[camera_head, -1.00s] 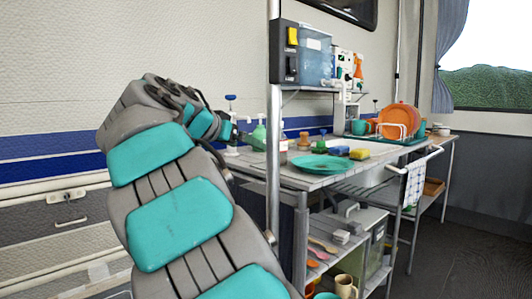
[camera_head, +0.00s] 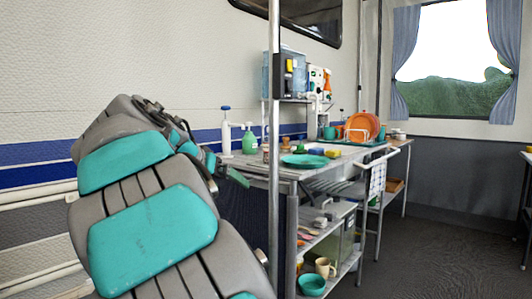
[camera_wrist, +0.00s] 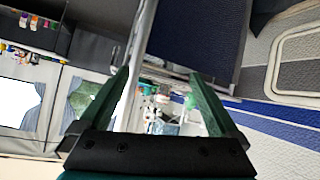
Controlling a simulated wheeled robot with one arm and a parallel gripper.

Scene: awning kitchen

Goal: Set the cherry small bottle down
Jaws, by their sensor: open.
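My gripper (camera_wrist: 157,74) has its two green fingers apart in the wrist view, with nothing held between them. In the head view part of my gripper (camera_head: 238,178) shows in front of the counter's left end. A small dark-reddish bottle (camera_head: 266,153) stands upright on the counter (camera_head: 285,172), just right of the green pump bottle (camera_head: 250,140). It may be the cherry small bottle, but it is too small to be sure. My gripper appears apart from it.
A white pump bottle (camera_head: 226,132) stands at the counter's left end. A teal plate (camera_head: 304,160), a yellow sponge (camera_head: 333,154) and an orange plate (camera_head: 362,127) are farther right. A metal pole (camera_head: 274,200) stands before the counter. The floor (camera_head: 440,230) at right is open.

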